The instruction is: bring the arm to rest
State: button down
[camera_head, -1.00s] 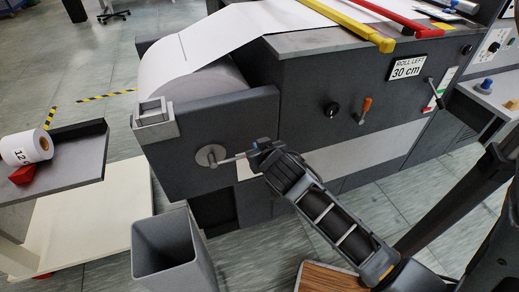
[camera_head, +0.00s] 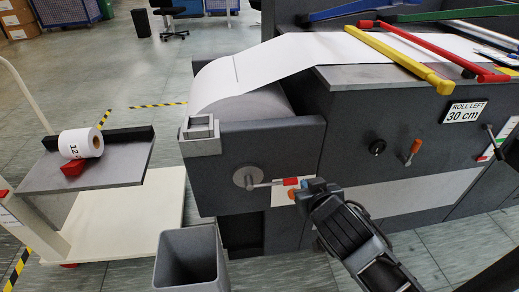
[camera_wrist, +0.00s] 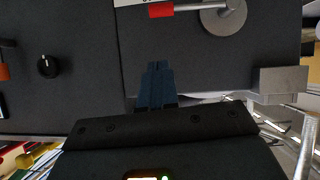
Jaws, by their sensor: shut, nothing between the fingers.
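My gripper (camera_head: 306,187) is at the front of the dark grey machine (camera_head: 270,150) in the head view, just right of a round metal hub with a lever (camera_head: 252,179) that ends in a red grip (camera_head: 291,181). In the wrist view my gripper's fingers (camera_wrist: 158,68) are together and empty. The hub (camera_wrist: 222,15) and the red grip (camera_wrist: 160,10) lie beyond the fingertips there, with a gap in the picture. I cannot tell the exact distance to the machine's front.
A grey bin (camera_head: 190,262) stands on the floor below the hub. A cart (camera_head: 95,172) at left carries a white roll (camera_head: 82,143) on a red wedge. An orange-handled lever (camera_head: 413,151) and a black knob (camera_head: 377,147) stick out of the machine's front.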

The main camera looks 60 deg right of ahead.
jog(key=s+a+r+n+t+y, duration=0.2)
jog(key=s+a+n+t+y, duration=0.15)
jog(key=a, duration=0.65)
jog(key=s+a+r+n+t+y, duration=0.1)
jog(key=s+a+n+t+y, duration=0.3)
jog(key=a, duration=0.6)
jog(key=s+a+r+n+y, duration=0.2)
jog(key=s+a+r, duration=0.2)
jog(key=r, duration=0.1)
jog(key=shift+s+r, duration=0.3)
jog(key=shift+r, duration=0.1)
jog(key=shift+t, duration=0.25)
